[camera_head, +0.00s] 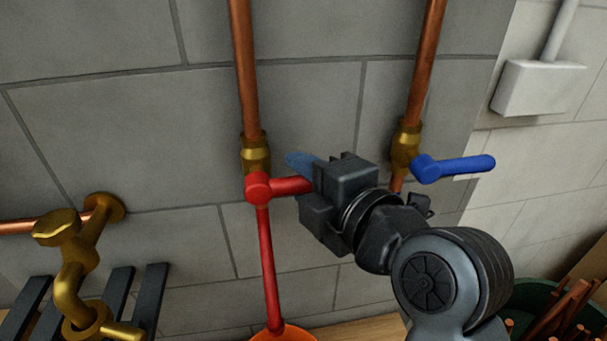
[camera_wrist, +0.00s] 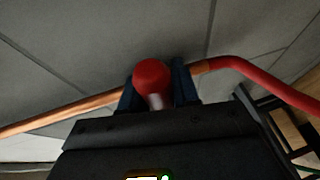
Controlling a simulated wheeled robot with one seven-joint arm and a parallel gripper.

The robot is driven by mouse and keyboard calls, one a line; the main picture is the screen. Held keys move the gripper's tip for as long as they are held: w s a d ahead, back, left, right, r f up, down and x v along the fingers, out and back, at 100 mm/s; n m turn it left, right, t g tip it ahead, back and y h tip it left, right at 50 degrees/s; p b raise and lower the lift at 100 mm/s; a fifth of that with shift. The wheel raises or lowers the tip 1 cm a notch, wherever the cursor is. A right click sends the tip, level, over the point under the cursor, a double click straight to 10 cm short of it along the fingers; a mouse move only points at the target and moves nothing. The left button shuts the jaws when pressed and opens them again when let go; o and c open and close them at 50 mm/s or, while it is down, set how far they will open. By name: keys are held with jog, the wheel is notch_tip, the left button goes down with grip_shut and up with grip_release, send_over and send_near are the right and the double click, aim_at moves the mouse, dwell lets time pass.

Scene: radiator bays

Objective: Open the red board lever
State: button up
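The red lever (camera_head: 288,186) sits on the brass valve of the left copper pipe and points right, about level, in the head view. My gripper (camera_head: 303,176) is at its free end, coming from the right. One bluish finger shows above the lever with a small gap; the other finger is hidden. In the wrist view, the lever's round red end (camera_wrist: 152,75) and its pale-looking handle lie between the two fingers of my gripper (camera_wrist: 157,92). The fingers stand on either side of it, apart from each other. Contact with the handle cannot be made out.
A blue lever (camera_head: 455,167) is on the right copper pipe, close to my wrist. A red pipe (camera_head: 268,265) runs down to an orange container (camera_head: 285,335). A brass tap (camera_head: 68,250) and dark slats (camera_head: 148,298) are at left. A green basket (camera_head: 533,300) is lower right.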

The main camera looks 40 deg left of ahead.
grip_shut()
jog(key=shift+r+b, duration=0.1)
jog(key=shift+b, duration=0.25)
jog(key=shift+s+a+r+n+t+h+b, duration=0.15)
jog(key=shift+r+n+t+h+b, duration=0.15)
jog(key=shift+r+n+h+b, duration=0.45)
jog(key=shift+s+a+r+n+t+h+b, duration=0.15)
jog(key=shift+r+n+t+h, duration=0.25)
jog(key=shift+n, duration=0.8)
jog(key=shift+s+a+r+n+t+h+b, duration=0.15)
jog(key=shift+r+n+h+b, duration=0.25)
jog(key=shift+r+n+h, duration=0.4)
jog(key=shift+f, duration=0.1)
jog(key=shift+n, duration=0.25)
jog(key=o, duration=0.5)
grip_release()
